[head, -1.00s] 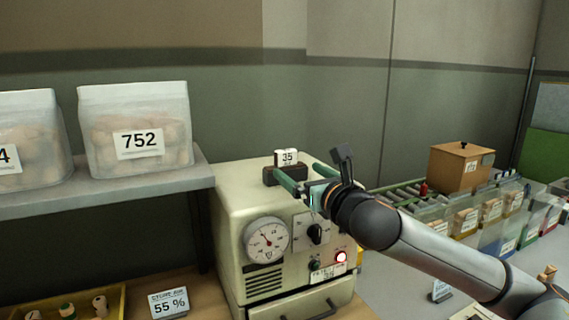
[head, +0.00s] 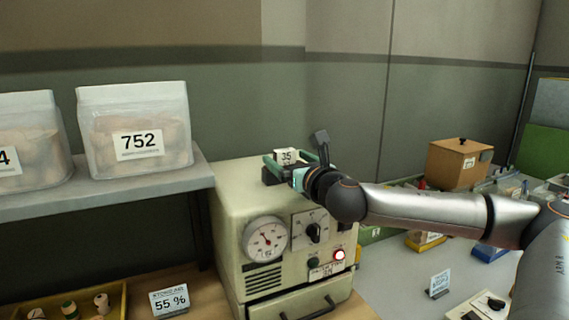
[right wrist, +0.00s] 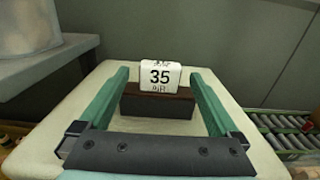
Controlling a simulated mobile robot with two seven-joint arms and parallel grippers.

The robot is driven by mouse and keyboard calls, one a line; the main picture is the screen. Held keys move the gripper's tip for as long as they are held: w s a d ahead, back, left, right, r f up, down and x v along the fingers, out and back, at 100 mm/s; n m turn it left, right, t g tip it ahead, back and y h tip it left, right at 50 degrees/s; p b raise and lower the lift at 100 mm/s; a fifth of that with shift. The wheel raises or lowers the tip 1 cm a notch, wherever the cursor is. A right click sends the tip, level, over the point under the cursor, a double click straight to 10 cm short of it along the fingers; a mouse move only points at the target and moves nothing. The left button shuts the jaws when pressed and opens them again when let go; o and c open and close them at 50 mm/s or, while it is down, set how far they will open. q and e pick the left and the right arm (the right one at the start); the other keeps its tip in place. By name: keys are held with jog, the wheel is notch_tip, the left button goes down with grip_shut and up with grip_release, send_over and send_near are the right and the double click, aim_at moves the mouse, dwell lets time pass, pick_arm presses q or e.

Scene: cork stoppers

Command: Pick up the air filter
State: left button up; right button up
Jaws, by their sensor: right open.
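The air filter appears to be the small white block (head: 287,156) marked 35, with a dark brown block (head: 271,176) beneath or just in front of it, on top of the cream machine (head: 232,195). In the right wrist view the white block (right wrist: 160,76) and the dark block (right wrist: 157,103) stand upright, centred ahead. My right gripper (head: 293,162) is open. Its two green fingers (right wrist: 159,78) reach forward along either side of the blocks, with gaps on both sides. In the head view the gripper partly hides the blocks. My left gripper is not in view.
A grey shelf (head: 110,193) with bags of corks is left of the machine. The machine front has a gauge (head: 265,240), a knob and a lit red lamp. A wooden box (head: 459,165) and roller conveyor (right wrist: 290,135) are to the right. A wall stands behind.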

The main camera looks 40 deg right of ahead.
aim_at(285, 149)
jog(key=shift+w+d+f, duration=0.1)
jog(key=shift+w+d, duration=0.1)
jog(key=shift+w, duration=0.15)
jog(key=shift+w+d, duration=0.1)
jog(key=shift+w, duration=0.65)
jog(key=c, duration=1.4)
jog(key=shift+c, duration=0.2)
jog(key=shift+r, duration=0.65)
notch_tip(285, 149, up, 2)
jog(key=shift+r, duration=0.15)
jog(key=s+a+r, duration=0.7)
jog(key=s+r, duration=0.2)
jog(key=s, duration=0.2)
jog(key=shift+s+a+r, duration=0.25)
jog(key=shift+s+a, duration=0.1)
